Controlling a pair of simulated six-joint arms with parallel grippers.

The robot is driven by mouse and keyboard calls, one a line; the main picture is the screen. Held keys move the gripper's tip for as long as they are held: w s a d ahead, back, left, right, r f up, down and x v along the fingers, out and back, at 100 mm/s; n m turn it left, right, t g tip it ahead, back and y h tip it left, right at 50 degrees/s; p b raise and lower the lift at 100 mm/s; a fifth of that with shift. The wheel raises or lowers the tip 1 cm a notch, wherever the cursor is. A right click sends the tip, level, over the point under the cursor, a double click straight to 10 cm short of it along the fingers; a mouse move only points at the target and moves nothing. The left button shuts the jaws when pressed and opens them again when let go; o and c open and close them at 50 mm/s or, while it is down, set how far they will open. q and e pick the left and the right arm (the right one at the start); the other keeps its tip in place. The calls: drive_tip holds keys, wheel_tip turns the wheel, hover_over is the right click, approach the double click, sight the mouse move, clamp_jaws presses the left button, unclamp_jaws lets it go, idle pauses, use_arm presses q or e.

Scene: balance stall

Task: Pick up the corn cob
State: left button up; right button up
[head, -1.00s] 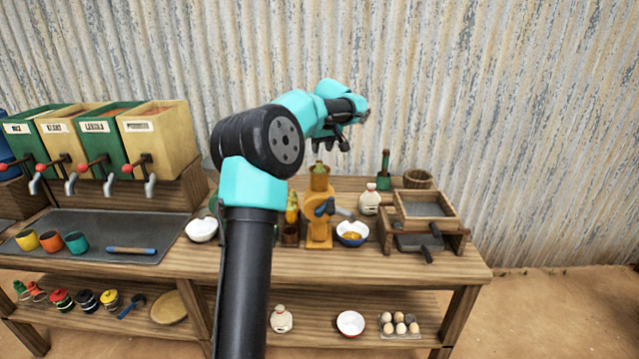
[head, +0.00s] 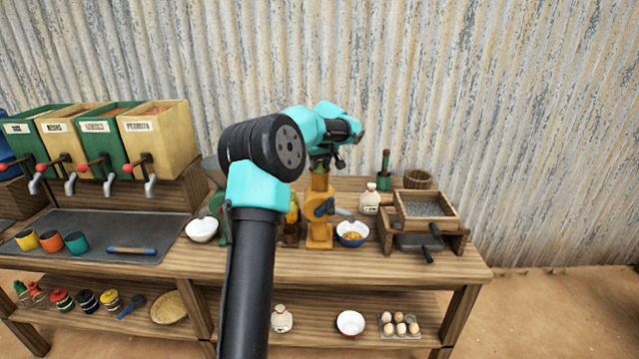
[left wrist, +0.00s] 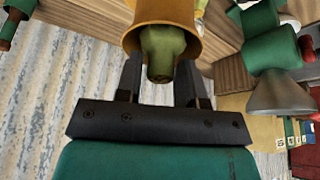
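A green, husk-coloured corn cob (left wrist: 162,52) stands in the round mouth of the orange hand-cranked machine (head: 319,230), and its end shows between my fingers in the left wrist view. My left gripper (head: 325,163) is over the top of that machine and hides the cob in the head view. In the left wrist view the gripper (left wrist: 160,82) is open, one finger on each side of the cob. I cannot tell whether either finger touches it. A yellow cob-like thing (head: 293,208) is partly hidden left of the machine. My right gripper is not in view.
A blue-and-white bowl (head: 352,238) stands right of the machine, with a white jug (head: 369,200) behind it. A wooden sieve box (head: 424,207) is further right. A white bowl (head: 202,230) is to the left. The corrugated wall (head: 480,90) is behind.

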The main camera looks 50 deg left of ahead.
use_arm(q)
drive_tip(key=shift+f, duration=0.15)
idle(0.3)
clamp_jaws()
